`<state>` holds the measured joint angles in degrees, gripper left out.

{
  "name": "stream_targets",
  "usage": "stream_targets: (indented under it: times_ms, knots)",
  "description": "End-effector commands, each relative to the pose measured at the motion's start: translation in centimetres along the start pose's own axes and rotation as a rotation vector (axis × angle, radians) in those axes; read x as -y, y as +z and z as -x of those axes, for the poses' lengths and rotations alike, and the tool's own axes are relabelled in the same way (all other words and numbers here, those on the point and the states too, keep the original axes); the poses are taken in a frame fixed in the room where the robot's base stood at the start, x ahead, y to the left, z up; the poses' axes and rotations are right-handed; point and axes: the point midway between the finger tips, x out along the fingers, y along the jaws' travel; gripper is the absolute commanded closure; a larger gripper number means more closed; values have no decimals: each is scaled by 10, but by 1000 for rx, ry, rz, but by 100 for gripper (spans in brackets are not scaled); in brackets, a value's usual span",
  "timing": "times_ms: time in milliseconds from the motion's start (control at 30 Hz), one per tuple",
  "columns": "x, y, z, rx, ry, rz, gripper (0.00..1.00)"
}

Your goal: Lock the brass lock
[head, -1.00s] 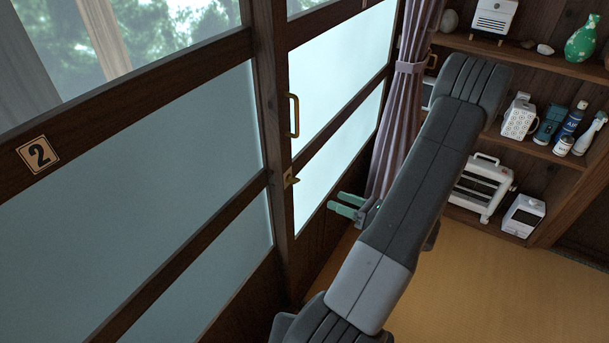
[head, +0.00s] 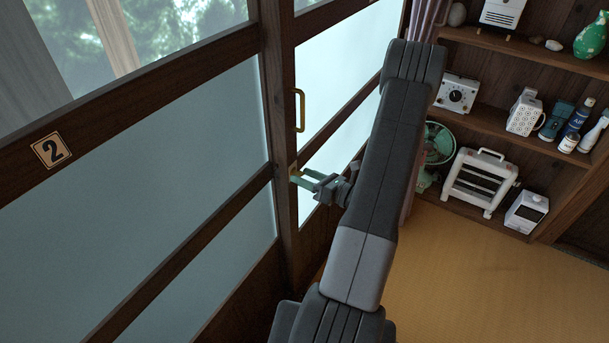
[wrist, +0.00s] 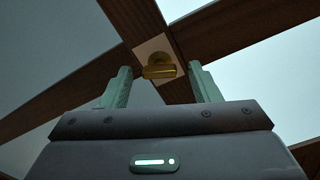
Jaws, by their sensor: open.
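The brass lock (wrist: 158,71) is a small brass lever on a pale plate, fixed to the dark wooden door post. In the wrist view it lies between the two green fingers of my gripper (wrist: 158,86), toward their tips. The fingers are apart and I see no contact with the lever. In the head view my gripper (head: 302,178) points left at the lock plate on the post, and its fingers hide most of the lock. The lever lies roughly crosswise in the wrist view.
A brass handle (head: 299,110) stands on the door just above the lock. Shelves with a white heater (head: 480,180) and a green fan (head: 438,145) stand at right. The tatami floor (head: 480,270) is clear.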

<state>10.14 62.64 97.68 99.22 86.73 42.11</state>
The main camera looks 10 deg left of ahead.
Motion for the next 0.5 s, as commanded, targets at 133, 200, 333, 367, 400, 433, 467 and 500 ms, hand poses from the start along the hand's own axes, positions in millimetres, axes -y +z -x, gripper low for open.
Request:
stream_targets:
  times_ms: [133,200,333,367,400,433,467,500]
  knots:
    - [0,0,-6,0,-1,0,44]
    - [0,0,-7,0,-1,0,44]
    - [0,0,-7,0,-1,0,44]
    - [0,0,-7,0,-1,0,44]
    - [0,0,-7,0,-1,0,48]
    - [0,0,-7,0,-1,0,53]
    - [0,0,-7,0,-1,0,59]
    - [0,0,-7,0,-1,0,67]
